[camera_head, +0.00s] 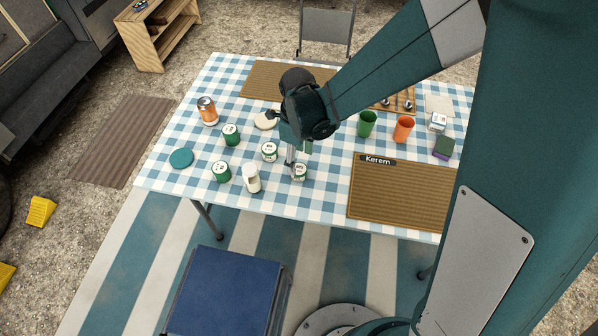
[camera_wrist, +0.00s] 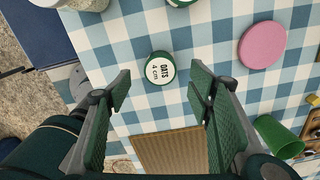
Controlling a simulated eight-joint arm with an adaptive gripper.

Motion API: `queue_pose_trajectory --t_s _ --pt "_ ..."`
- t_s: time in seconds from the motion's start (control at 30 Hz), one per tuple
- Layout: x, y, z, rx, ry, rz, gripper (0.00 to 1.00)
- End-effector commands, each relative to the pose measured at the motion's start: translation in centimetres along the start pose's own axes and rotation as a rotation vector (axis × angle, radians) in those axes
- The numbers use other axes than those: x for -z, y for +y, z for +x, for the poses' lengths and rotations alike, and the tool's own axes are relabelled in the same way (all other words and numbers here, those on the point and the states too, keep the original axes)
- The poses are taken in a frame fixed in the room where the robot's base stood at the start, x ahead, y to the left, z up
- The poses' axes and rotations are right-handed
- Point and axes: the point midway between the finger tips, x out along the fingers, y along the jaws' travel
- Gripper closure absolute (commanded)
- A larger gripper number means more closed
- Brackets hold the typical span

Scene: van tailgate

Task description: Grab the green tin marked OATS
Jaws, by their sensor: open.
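The green tin marked OATS (camera_wrist: 161,67) stands upright in the wrist view, its white label reading "OATS 4 cm". My gripper (camera_wrist: 160,88) is open and empty, with one finger on each side of the tin's line and slightly short of it. No finger visibly touches it. In the head view my gripper (camera_head: 291,155) hangs low over the table, close to a green tin with a white label (camera_head: 300,172). This appears to be the same tin, but its lettering is too small to read there and my arm partly hides the area.
Similar green tins (camera_head: 231,135), (camera_head: 269,151) and (camera_head: 221,171) stand to the left, with a white-topped jar (camera_head: 251,179). The Kerem mat (camera_head: 400,195) is clear.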

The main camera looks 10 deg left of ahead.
Motion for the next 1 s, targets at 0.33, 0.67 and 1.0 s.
queue_pose_trajectory --t_s 0.33,0.67,1.0 --pt "0.0 0.0 1.8 0.0 0.0 0.0 0.48" --pt "0.1 0.0 2.1 0.0 0.0 0.0 0.48" --pt "0.3 -0.1 5.6 0.0 0.0 0.0 0.48"
